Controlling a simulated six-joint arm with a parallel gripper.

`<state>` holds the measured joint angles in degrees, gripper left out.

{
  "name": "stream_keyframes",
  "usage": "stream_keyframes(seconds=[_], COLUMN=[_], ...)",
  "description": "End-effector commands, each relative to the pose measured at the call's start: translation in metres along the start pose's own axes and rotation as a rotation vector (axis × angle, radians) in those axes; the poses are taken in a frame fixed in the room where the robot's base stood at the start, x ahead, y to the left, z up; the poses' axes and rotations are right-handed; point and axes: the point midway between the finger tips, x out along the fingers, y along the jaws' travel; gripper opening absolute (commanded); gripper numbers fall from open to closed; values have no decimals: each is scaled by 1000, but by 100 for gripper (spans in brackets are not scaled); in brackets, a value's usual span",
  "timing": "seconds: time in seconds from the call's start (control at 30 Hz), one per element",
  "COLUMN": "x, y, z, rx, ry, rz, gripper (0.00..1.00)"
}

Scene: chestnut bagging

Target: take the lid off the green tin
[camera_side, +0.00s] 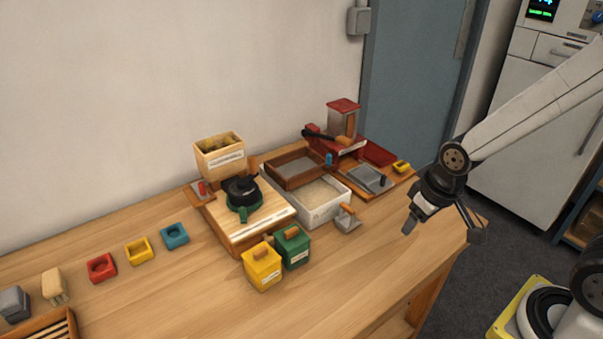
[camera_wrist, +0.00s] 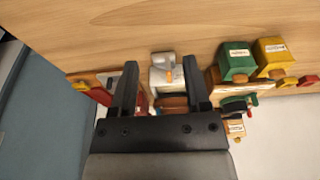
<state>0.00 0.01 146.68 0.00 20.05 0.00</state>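The green tin (camera_side: 293,251) stands near the front of the wooden table, just right of and behind the yellow tin (camera_side: 262,272). Its green lid with a wooden knob (camera_side: 291,232) is on top. The green tin (camera_wrist: 238,64) also shows at the upper right in the wrist view. My gripper (camera_side: 411,226) is above the table's right end, well to the right of the green tin and apart from it. In the wrist view my gripper (camera_wrist: 163,88) has its two fingers spread wide, with nothing held between them.
A white bin (camera_side: 322,211) and a scoop with a wooden handle (camera_side: 347,218) lie between my gripper and the green tin. A wooden board (camera_side: 268,226) with a black pot (camera_side: 242,192) stands behind the tins. The front right table surface is clear.

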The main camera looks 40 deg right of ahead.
Motion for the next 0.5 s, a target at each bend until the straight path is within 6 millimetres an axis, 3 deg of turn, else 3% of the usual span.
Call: stream_keyframes(seconds=[0.33, 0.5], x=[0, 1], y=[-1, -7], z=[-2, -16], rx=[-12, -94], ry=[-1, -13], rz=[-1, -6], gripper=[60, 60])
